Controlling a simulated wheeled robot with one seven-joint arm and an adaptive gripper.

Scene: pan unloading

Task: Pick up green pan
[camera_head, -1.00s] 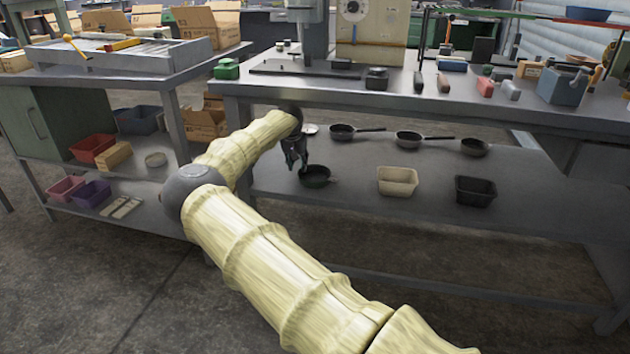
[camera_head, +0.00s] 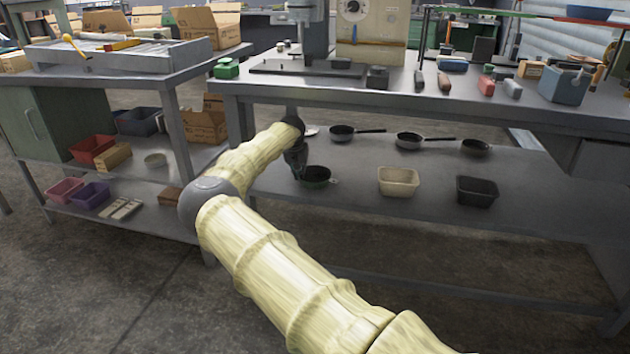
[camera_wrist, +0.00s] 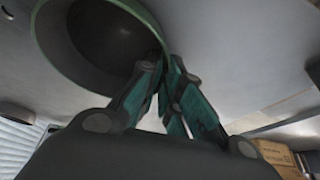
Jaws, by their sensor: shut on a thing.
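The green pan (camera_head: 318,175) is on the lower shelf of the workbench, left of the cream bin. In the wrist view the pan (camera_wrist: 62,62) shows a dark inside and a green rim at the upper left. My gripper (camera_head: 298,176) is at the pan's left edge in the head view. In the wrist view my gripper (camera_wrist: 168,62) has its fingers closed together on the pan's rim, one finger side inside the pan and one outside. Whether the pan's base touches the shelf cannot be told.
A cream bin (camera_head: 399,182) and a black bin (camera_head: 476,191) stand right of the pan. Dark pans (camera_head: 410,140) sit along the back of the shelf (camera_head: 350,205). The benchtop (camera_head: 400,94) overhangs the shelf. A bench leg (camera_head: 240,120) is near my arm.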

